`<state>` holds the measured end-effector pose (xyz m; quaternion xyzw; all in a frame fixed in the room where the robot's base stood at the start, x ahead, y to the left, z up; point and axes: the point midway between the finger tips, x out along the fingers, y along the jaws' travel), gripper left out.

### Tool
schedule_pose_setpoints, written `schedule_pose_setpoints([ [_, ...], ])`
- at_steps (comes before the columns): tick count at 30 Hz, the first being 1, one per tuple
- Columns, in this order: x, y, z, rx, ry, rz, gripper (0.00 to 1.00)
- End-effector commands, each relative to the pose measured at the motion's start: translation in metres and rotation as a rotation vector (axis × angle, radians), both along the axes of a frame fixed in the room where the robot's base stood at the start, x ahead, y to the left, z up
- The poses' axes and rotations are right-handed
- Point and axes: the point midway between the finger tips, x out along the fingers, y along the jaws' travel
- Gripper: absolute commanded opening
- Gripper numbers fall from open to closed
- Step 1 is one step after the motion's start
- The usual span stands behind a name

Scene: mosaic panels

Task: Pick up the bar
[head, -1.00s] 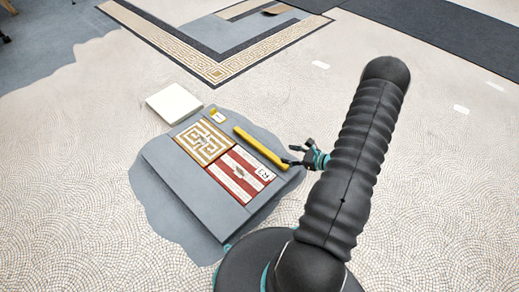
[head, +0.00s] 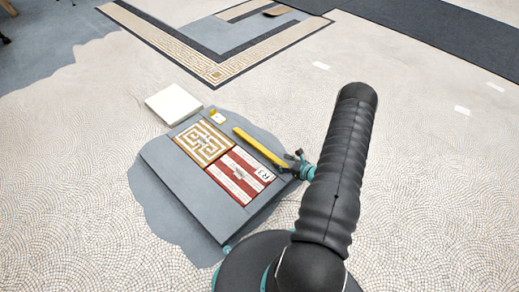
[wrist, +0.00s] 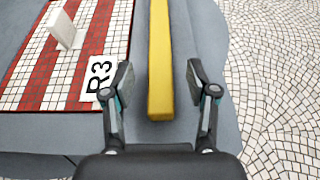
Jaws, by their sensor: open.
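The bar is a long yellow bar (head: 258,146) lying on the grey board (head: 168,192), along its right edge beside the mosaic panels. In the wrist view the yellow bar (wrist: 160,62) runs from the top edge down to a near end between the fingers. My gripper (wrist: 163,82) is open, one finger on each side of the bar's near end, with gaps on both sides. In the head view my gripper (head: 294,160) is at the bar's right end. How high the fingers are above the board is hard to tell.
A red-and-white panel (head: 240,174) labelled R3 lies left of the bar, with a raised light piece (wrist: 64,28) on it. A tan maze panel (head: 203,142) lies farther back. A white square slab (head: 173,104) and a small yellow item (head: 217,115) are near the board's back.

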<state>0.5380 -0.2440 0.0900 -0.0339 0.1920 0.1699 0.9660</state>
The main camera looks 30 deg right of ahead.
Motion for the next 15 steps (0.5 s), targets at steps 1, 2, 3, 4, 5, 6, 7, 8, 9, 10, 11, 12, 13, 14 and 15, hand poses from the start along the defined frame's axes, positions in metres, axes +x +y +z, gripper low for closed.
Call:
schedule_pose_setpoints([
  [1,0.001,0.001,-0.001,0.000,0.000,0.000,0.58],
  [2,0.002,0.001,-0.001,0.000,0.000,0.000,0.58],
  [3,0.004,0.002,-0.002,0.000,0.000,0.000,0.58],
  [4,0.006,0.003,-0.004,0.000,0.000,0.001,0.58],
  [5,0.009,0.004,-0.005,0.000,0.000,0.001,0.58],
  [6,0.013,0.006,-0.007,0.000,0.000,0.003,0.58],
  [7,0.016,0.007,-0.008,0.000,0.000,0.003,0.58],
  [8,0.019,0.008,-0.010,0.001,0.000,0.003,0.58],
  [9,0.024,0.010,-0.013,0.001,0.000,0.003,0.58],
  [10,0.029,0.012,-0.014,0.000,0.000,0.004,0.58],
  [11,0.033,0.013,-0.016,-0.002,-0.001,0.004,0.58],
  [12,0.037,0.014,-0.018,-0.001,0.000,0.003,0.58],
  [13,0.040,0.015,-0.019,0.000,0.001,0.002,0.58],
  [14,0.042,0.016,-0.020,0.000,0.001,0.002,0.58],
  [15,0.044,0.017,-0.021,0.000,0.001,0.001,0.58],
])
